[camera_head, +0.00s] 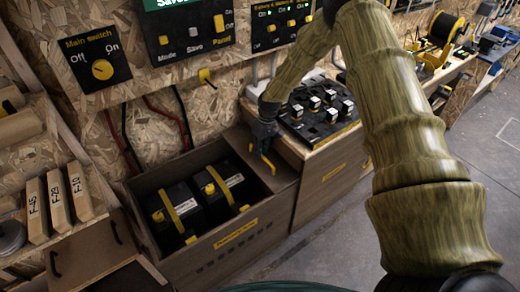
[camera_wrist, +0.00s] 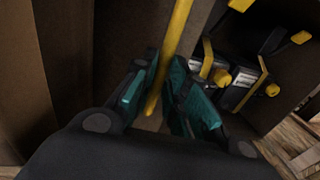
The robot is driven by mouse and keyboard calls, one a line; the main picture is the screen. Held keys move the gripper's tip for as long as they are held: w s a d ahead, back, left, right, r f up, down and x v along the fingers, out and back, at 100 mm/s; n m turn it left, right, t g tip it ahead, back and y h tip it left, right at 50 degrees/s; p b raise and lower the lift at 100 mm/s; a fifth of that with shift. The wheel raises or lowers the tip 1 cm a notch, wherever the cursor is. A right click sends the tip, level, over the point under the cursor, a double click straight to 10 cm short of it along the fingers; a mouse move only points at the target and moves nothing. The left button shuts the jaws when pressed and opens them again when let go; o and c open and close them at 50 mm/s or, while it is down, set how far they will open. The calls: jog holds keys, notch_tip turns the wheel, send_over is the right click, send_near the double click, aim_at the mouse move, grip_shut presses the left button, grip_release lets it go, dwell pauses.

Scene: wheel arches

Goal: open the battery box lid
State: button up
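The wooden battery box (camera_head: 235,245) stands on the floor against the wall, with a yellow label on its front. Its top is open over two black batteries with yellow straps (camera_head: 182,208). A brown panel, which looks like the lid (camera_head: 283,178), is at the box's right end; its exact tilt is hard to tell. A yellow bar handle (camera_head: 267,162) is at this panel. My gripper (camera_head: 263,140) is at the handle. In the wrist view, the yellow handle (camera_wrist: 178,30) runs between the two teal fingers, which close in around it. The handle's far end is out of view.
A wooden cabinet (camera_head: 330,185) with a black switch panel (camera_head: 318,112) adjoins the box on the right. Labelled wooden blocks (camera_head: 58,203) sit on a shelf at left. A main switch (camera_head: 97,60) is on the wall. The floor at front right is clear.

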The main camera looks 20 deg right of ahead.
jog(key=shift+o, duration=1.2)
jog(key=shift+r, duration=0.1)
notch_tip(320, 180, up, 12)
jog(key=d, duration=0.2)
jog(key=shift+w+d+f, duration=0.15)
jog(key=shift+w+f, duration=0.05)
jog(key=shift+w, duration=0.05)
